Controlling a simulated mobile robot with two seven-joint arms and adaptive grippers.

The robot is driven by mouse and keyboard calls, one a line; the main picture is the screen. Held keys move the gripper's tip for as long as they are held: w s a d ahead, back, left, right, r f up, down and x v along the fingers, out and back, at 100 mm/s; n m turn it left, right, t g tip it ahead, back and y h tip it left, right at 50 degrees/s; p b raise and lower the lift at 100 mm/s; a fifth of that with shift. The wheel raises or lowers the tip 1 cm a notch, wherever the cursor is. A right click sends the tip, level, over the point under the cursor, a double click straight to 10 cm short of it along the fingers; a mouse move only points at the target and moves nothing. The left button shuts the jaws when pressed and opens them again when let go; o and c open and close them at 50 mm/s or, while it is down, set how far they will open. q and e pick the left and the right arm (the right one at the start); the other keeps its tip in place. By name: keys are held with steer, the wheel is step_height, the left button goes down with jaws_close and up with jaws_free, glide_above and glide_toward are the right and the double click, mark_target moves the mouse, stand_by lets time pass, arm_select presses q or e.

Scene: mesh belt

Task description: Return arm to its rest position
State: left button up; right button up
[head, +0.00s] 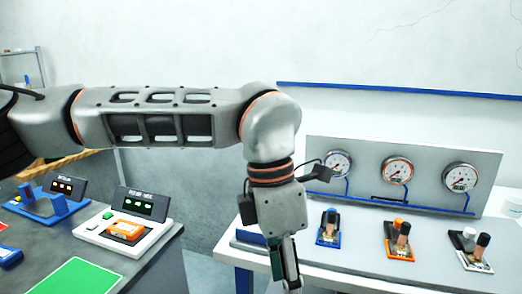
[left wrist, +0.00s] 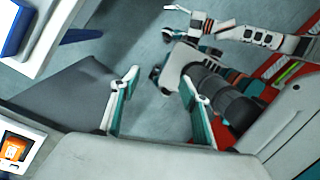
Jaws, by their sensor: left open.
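My left arm reaches in from the left across the head view and bends down at the wrist. My left gripper (head: 284,268) points down in front of the left end of the white gauge table, with its fingers partly cut off by the lower frame edge. In the left wrist view my left gripper (left wrist: 158,95) has its two teal-sided fingers wide apart. Nothing is between them except the grey floor far below. Another arm of mine shows small at the upper right of that view; its gripper end is too small to read.
The white table (head: 345,268) carries a gauge panel (head: 350,180) and blue, orange and white valve stands. On the left, a dark bench (head: 150,268) holds a white device (head: 97,229) with an orange block (head: 125,230) and a green mat (head: 75,277). Floor shows between the two tables.

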arm_select(q)
steer(key=s+d+r+n+g+h, duration=0.1)
steer(key=s+d+r+g+h, duration=0.3)
steer(key=s+d+g+h, duration=0.75)
steer(key=w+r+n+t+h, duration=0.4)
steer(key=w+n+t+h, duration=0.75)
steer(key=n, duration=0.25)
steer(key=w+a+f+n+t+y, duration=0.6)
steer(key=a+f+n+t, duration=0.2)
steer(key=f+n+t, duration=0.3)
steer(key=w+a+f+n+t+y, duration=0.6)
steer(key=a+f+n+t, duration=0.15)
steer(key=f+n, duration=0.4)
steer(key=s+a+f+n+g+y, duration=0.1)
steer(key=s+a+f+n+y, duration=0.1)
steer(key=a+f, duration=0.3)
steer(key=s+a+f+n+y, duration=0.2)
steer(key=a+f+n+y, duration=0.1)
steer(key=f, duration=0.5)
steer(key=s+a+f+n+g+y, duration=0.1)
steer(key=s+a+f+n+y, duration=0.15)
steer(key=f, duration=0.35)
steer(key=s+a+f+n+g+y, duration=0.2)
steer(key=s+a+f+g, duration=0.2)
steer(key=s+a+f, duration=0.5)
step_height(320, 180, down, 4)
steer(key=shift+s+a+r, duration=0.1)
steer(key=shift+s+a, duration=0.1)
steer(key=shift+s, duration=1.05)
